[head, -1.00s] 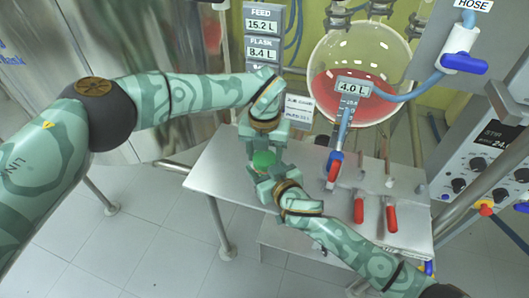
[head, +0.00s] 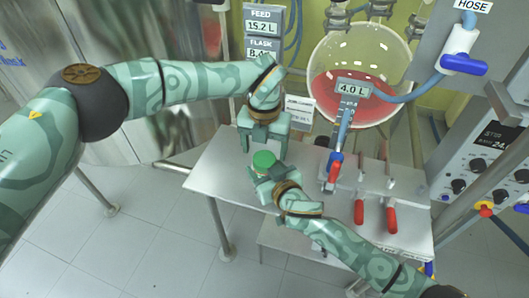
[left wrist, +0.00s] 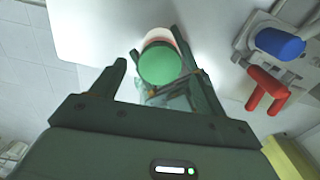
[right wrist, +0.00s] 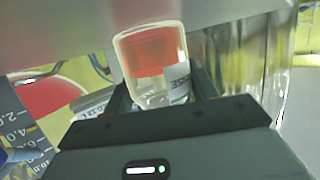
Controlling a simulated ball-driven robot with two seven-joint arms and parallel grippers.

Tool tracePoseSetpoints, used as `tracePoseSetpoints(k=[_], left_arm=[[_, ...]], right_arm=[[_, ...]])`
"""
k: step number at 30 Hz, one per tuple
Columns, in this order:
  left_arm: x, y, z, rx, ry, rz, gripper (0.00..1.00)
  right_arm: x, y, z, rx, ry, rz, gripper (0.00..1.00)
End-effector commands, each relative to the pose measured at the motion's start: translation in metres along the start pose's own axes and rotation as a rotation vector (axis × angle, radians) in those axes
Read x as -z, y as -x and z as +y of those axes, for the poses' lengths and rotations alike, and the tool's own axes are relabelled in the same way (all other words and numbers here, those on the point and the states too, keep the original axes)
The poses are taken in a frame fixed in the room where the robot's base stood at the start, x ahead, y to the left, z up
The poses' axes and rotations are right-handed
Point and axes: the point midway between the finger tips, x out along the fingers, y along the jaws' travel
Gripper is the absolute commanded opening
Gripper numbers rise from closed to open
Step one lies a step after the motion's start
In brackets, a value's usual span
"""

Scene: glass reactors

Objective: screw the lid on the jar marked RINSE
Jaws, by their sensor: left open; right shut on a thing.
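The jar (right wrist: 150,55) is clear with red contents and a white label (right wrist: 178,85) whose visible letters end in "NSE". My right gripper (head: 263,178) is shut on the jar; its fingers flank it in the right wrist view (right wrist: 160,95). The round green lid (head: 264,160) covers the jar's top and also shows in the left wrist view (left wrist: 160,67). How tightly it sits cannot be told. My left gripper (head: 263,147) is open and empty, apart from the lid. Its spread fingers show in the left wrist view (left wrist: 155,80), with the lid beyond them.
The steel table (head: 222,170) lies below both grippers. A round glass flask with red liquid (head: 350,75) hangs behind. The table's left end is clear.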

Motion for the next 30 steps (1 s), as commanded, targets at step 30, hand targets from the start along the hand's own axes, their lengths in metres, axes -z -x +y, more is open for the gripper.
tracePoseSetpoints(k=[30], left_arm=[[0.001,0.053,0.000,-0.001,0.733,0.001,0.70]], right_arm=[[0.000,0.000,0.000,-0.001,0.000,0.000,0.00]])
